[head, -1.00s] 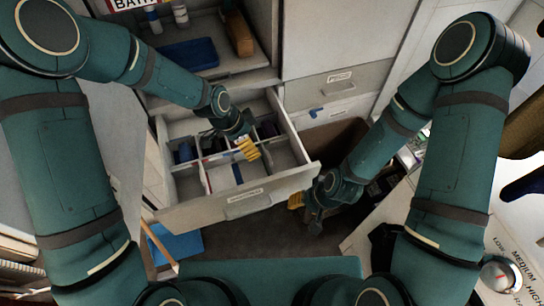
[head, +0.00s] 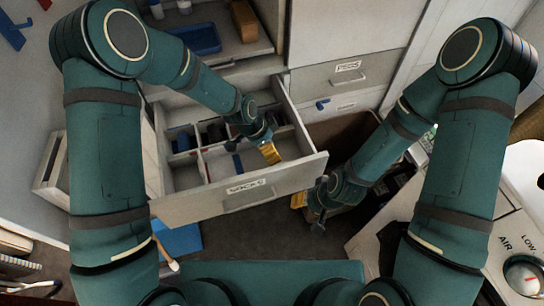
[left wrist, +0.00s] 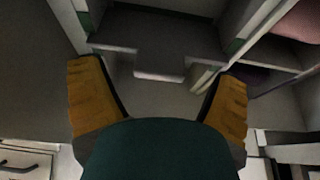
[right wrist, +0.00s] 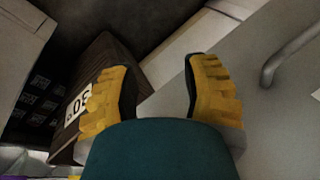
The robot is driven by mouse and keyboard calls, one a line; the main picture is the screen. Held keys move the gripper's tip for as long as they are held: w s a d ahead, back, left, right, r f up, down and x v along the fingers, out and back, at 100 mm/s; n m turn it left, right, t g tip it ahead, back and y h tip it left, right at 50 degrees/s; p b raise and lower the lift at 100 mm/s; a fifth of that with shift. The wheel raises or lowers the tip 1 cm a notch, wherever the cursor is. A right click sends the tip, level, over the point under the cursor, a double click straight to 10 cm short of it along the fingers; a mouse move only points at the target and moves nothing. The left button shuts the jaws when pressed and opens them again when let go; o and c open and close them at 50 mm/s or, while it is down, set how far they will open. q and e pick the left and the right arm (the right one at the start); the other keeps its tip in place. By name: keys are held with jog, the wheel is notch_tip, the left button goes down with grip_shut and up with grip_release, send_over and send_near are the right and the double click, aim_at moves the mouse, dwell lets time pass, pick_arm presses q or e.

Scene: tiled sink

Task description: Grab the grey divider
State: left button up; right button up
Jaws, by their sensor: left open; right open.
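An open drawer (head: 290,170) labelled SOCKS holds pale grey dividers (head: 204,166) that split its left part into compartments. My left gripper (head: 270,152) is over the right part of the drawer, its yellow fingers pointing down. In the left wrist view the left gripper (left wrist: 160,80) is open, with nothing between its fingers. My right gripper (head: 308,203) hangs low, right of the drawer front. The right wrist view shows this gripper (right wrist: 160,70) open and empty.
Dark and blue items (head: 184,142) lie in the left compartments. A shelf above the drawer carries a blue tray (head: 200,38) and a brown box (head: 244,20). A brown box marked 30 (right wrist: 98,85) stands beside the right gripper. The drawer's right part looks empty.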

pick_arm(q)
jog(key=shift+w+d+f, duration=0.1)
jog(key=shift+d+f, duration=0.1)
jog(key=shift+f, duration=0.4)
jog(key=shift+r, duration=0.1)
jog(key=shift+c, duration=0.7)
jog(key=c, duration=1.1)
jog(key=shift+r, duration=0.1)
jog(key=shift+c, duration=0.2)
